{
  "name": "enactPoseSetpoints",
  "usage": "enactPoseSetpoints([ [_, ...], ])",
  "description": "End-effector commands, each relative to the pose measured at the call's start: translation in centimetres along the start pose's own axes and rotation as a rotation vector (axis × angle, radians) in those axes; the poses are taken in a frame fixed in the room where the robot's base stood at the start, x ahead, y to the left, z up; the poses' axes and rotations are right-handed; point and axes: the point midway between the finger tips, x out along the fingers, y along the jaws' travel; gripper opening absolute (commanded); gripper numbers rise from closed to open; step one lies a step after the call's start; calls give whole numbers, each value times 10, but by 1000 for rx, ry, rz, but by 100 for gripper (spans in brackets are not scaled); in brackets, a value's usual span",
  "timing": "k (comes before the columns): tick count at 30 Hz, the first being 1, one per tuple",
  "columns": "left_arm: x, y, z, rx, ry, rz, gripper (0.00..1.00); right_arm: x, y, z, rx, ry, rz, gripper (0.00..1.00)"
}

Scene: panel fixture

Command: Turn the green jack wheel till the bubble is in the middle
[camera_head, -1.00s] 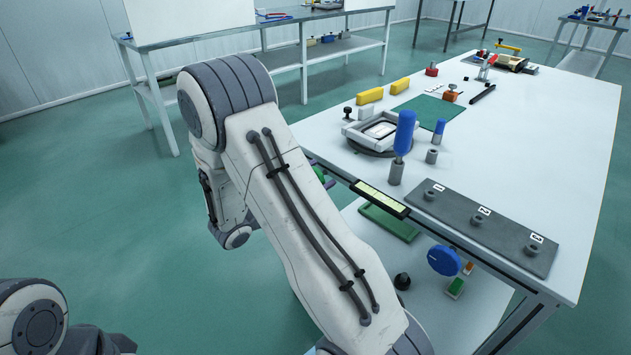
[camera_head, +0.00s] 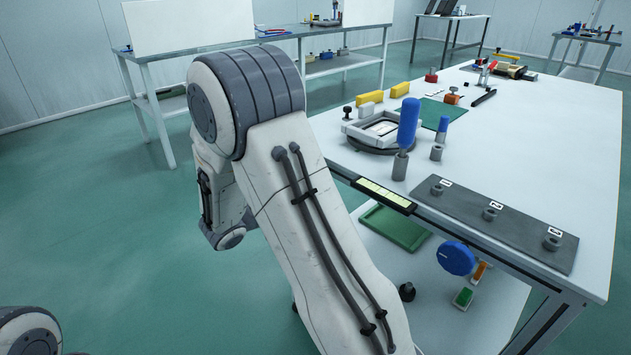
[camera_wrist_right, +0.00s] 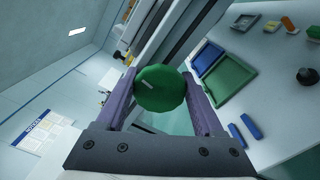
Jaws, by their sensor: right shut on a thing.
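The green jack wheel (camera_wrist_right: 160,88) is in the right wrist view, round, with a small pale mark on its face. My right gripper (camera_wrist_right: 162,94) has its two purple fingers on either side of the wheel and is shut on it. In the head view the wheel and this gripper are hidden behind my arm. A long yellow-green level vial (camera_head: 385,194) in a dark frame sits at the table's front edge. I cannot make out the bubble in it. My left gripper is not in view.
A blue wheel (camera_head: 456,258) is at the table's front edge, right of the vial. The white table (camera_head: 545,135) carries a blue-handled tool (camera_head: 408,125) and a grey numbered plate (camera_head: 470,212). A green tray (camera_head: 395,227) lies on the lower shelf.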

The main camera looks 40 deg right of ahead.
Motion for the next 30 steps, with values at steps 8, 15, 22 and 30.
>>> enactPoseSetpoints([
  [8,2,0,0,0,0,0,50,-1,-1,0,18,2,-3,14],
  [15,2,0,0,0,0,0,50,-2,-2,0,17,2,-3,14],
  [22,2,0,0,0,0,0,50,-1,-1,0,17,1,-2,100],
  [30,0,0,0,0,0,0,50,-11,1,-1,18,4,1,100],
])
